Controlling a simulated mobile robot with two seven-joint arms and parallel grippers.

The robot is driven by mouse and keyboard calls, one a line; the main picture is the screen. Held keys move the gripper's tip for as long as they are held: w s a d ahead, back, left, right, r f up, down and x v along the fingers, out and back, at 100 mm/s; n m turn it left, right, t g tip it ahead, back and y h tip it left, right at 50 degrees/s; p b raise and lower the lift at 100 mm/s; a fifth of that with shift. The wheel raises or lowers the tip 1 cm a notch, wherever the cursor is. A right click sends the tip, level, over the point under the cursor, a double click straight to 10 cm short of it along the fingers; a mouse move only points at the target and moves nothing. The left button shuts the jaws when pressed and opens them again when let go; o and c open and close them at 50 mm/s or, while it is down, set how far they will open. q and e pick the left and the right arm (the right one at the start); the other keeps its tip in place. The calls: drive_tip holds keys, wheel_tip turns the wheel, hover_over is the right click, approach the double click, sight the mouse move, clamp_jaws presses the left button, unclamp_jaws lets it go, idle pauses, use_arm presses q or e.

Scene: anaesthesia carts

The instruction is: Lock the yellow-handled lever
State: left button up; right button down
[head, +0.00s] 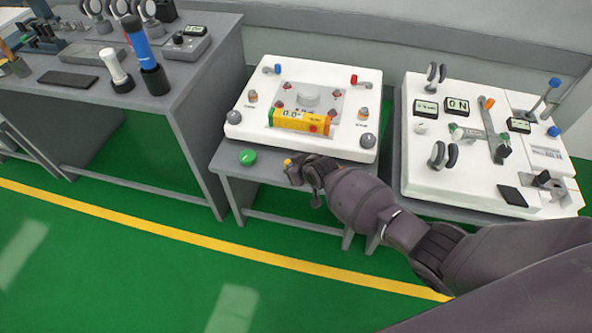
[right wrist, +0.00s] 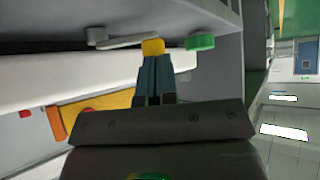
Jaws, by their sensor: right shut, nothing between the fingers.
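The yellow handle (right wrist: 152,46) shows in the right wrist view at the end of a short grey lever arm (right wrist: 125,42). The arm runs from a grey pivot (right wrist: 96,36) at its left and lies nearly along the cart's edge in that view. In the head view only a bit of the yellow handle (head: 288,162) shows at the front edge of the middle cart; my gripper hides the rest. My right gripper (right wrist: 154,60) is shut and empty, its fingertips right at the yellow handle. I cannot tell whether they touch. My left gripper is not in view.
A green button (head: 247,157) sits left of the handle. A white device (head: 345,140) with a yellow-orange display module (head: 300,121) stands on the middle cart. Another white console (head: 425,170) stands to the right, a grey bench (head: 190,85) to the left. Green floor lies open in front.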

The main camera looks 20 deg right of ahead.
drive_tip(key=shift+w+a+m+h, duration=0.5)
drive_tip(key=shift+m+h, duration=0.1)
drive_tip(key=shift+m, duration=0.1)
drive_tip(key=shift+w+a, duration=0.35)
drive_tip(key=shift+w, duration=0.2)
drive_tip(key=shift+w+a+f, duration=0.15)
drive_tip(key=shift+w+a, duration=0.25)
drive_tip(key=shift+w, duration=0.4)
drive_tip(key=shift+w+a+b, duration=0.1)
drive_tip(key=shift+w+b, duration=0.25)
drive_tip(key=shift+w, duration=0.1)
